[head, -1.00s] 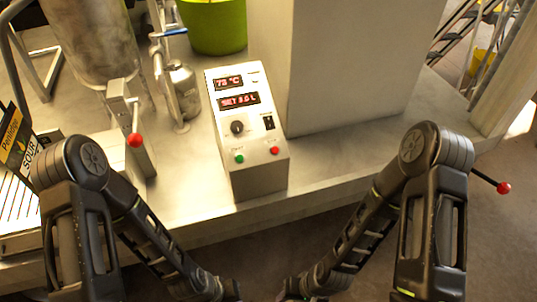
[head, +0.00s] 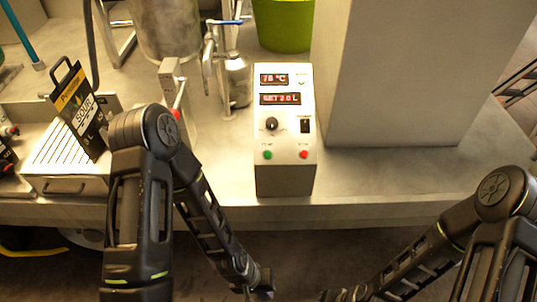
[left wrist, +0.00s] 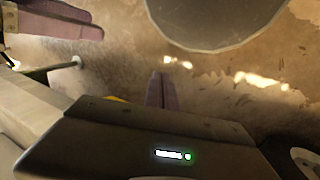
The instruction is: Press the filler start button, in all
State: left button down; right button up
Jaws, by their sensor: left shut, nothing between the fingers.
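The filler control box (head: 285,178) stands on the metal counter in the middle of the head view. Its sloped face has two red displays, a black knob, a black switch, a green button (head: 267,155) at lower left and a red button (head: 304,154) at lower right. The small labels above the buttons are too blurred to read surely. My left gripper (head: 262,294) is at the bottom edge of the head view, below and in front of the box, apart from it. Its shut fingers (left wrist: 157,90) show in the left wrist view, empty. My right gripper is mostly cut off at the bottom edge.
A steel vessel (head: 170,30) and a valve with a blue handle (head: 228,22) stand behind the box. A green bucket (head: 285,25) is at the back, a large grey block (head: 395,75) at right. The counter's front edge is clear before the box.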

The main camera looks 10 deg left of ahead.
pick_arm(q)
jog(key=w+a+r+n+t+b, duration=0.25)
jog(key=w+r, duration=0.25)
jog(key=w, duration=0.5)
jog(key=w+a+r+n+t+b, duration=0.1)
jog(key=w+a+r+n+b, duration=0.15)
jog(key=w+r, duration=0.5)
jog(key=w+a+r+n+t+h+b, duration=0.1)
jog(key=w+r+h, duration=0.1)
jog(key=w+r, duration=0.3)
jog(key=w+a+r+n+t+h+b, duration=0.1)
jog(key=w+r, duration=0.3)
jog(key=r, duration=1)
jog(key=shift+w+r+n+t+h, duration=0.3)
jog(key=shift+w+n+t+h, duration=0.1)
jog(key=shift+n+t, duration=0.25)
jog(key=shift+a+f, duration=0.1)
jog(key=shift+f, duration=0.1)
jog(key=b, duration=0.4)
send_over(268, 154)
jog(key=s, duration=0.3)
notch_tip(268, 154, down, 6)
jog(key=shift+w+a+f+b, duration=0.15)
jog(key=shift+w+f+b, duration=0.1)
jog(key=shift+f, duration=0.15)
jog(key=shift+w+a+f+b, duration=0.1)
jog(key=shift+a+f+b, duration=0.1)
jog(key=shift+f, duration=0.2)
